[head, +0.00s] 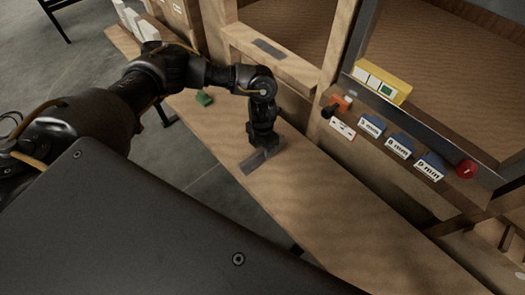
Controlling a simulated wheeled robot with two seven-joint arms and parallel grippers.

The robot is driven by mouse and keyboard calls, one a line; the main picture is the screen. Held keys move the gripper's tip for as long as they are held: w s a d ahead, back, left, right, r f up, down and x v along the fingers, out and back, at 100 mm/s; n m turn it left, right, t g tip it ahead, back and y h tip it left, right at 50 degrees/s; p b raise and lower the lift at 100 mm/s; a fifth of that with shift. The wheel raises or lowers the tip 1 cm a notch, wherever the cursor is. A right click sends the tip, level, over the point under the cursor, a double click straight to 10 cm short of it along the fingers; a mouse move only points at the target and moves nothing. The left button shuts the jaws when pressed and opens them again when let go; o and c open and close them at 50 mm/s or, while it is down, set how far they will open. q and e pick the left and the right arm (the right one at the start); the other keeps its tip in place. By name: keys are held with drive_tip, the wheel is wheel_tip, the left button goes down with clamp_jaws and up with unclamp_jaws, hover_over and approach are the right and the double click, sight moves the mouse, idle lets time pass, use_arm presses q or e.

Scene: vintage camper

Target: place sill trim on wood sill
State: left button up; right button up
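A grey, flat metal piece that looks like the sill trim (248,164) is at the wooden bench top, near its middle. My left gripper (264,149) points down right at this piece and covers part of it. Its fingers are too dark and small to tell whether they are closed on it. The wood sill (295,70) is the pale ledge of the timber wall frame, above and behind the gripper. A similar grey flat strip (268,47) lies on that sill. My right gripper is not in view.
A small green block (204,98) lies on the bench (330,225) left of the gripper. A shelf at right holds blue boxes (400,145), a yellow box (382,82), an orange-and-black item (337,106) and a red round object (466,169). The bench's front right is clear.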

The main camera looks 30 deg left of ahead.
sight(262, 150)
use_arm(q)
drive_tip(key=shift+c, duration=0.9)
clamp_jaws()
drive_tip(key=shift+r, duration=0.15)
drive_tip(key=shift+r+b, duration=0.3)
wheel_tip(262, 150, up, 2)
drive_tip(key=shift+r+b, duration=0.2)
drive_tip(key=shift+b, duration=0.35)
drive_tip(key=s+d+r, duration=0.3)
drive_tip(key=s+r, duration=0.7)
drive_tip(key=s, duration=0.3)
drive_tip(key=shift+s+b, duration=0.3)
drive_tip(key=shift+s, duration=0.05)
